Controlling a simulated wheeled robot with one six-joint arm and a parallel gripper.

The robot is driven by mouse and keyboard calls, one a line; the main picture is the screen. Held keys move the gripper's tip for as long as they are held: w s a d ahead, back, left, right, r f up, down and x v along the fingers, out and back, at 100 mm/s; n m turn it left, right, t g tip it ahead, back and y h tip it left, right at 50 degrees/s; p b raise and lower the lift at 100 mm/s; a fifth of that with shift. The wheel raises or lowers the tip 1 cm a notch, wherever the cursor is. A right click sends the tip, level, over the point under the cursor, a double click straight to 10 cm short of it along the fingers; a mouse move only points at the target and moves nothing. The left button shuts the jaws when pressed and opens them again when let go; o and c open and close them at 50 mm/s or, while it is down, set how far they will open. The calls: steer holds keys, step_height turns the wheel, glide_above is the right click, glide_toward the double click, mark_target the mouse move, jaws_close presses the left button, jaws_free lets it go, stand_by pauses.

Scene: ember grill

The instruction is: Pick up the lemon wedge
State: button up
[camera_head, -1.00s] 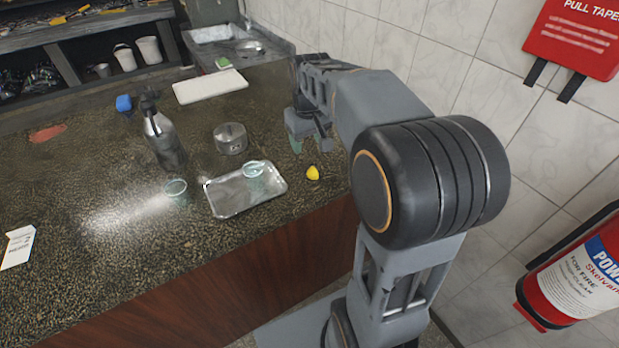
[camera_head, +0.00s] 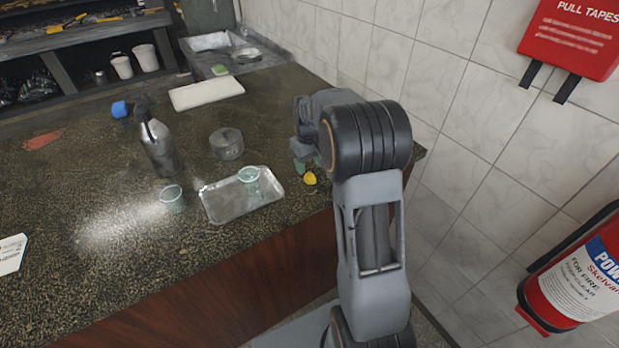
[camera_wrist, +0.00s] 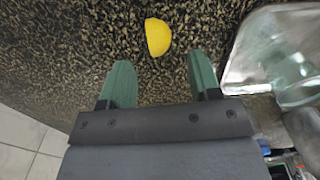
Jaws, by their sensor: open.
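The yellow lemon wedge (camera_head: 310,178) lies on the speckled counter, just right of the metal tray, in the head view. In the wrist view the lemon wedge (camera_wrist: 158,37) lies beyond the fingertips, roughly in line with the gap between them and apart from both. My gripper (camera_wrist: 160,80) is open and empty, its two green fingers spread. In the head view my gripper (camera_head: 304,163) is low over the counter close to the wedge, partly hidden by my own arm.
The metal tray (camera_head: 222,209) holds a clear cup (camera_head: 250,184); another cup (camera_head: 172,198) stands left of it. A steel bottle (camera_head: 158,148), a round tin (camera_head: 227,144) and a white board (camera_head: 206,92) stand farther back. A tiled wall (camera_head: 455,110) borders the counter's right side.

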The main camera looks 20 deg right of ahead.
mark_target(310, 176)
steer(key=shift+s+f+p, duration=0.15)
steer(key=shift+f+p, duration=0.45)
steer(key=shift+f, duration=2.1)
steer(key=shift+c, duration=0.5)
steer(key=c, duration=0.9)
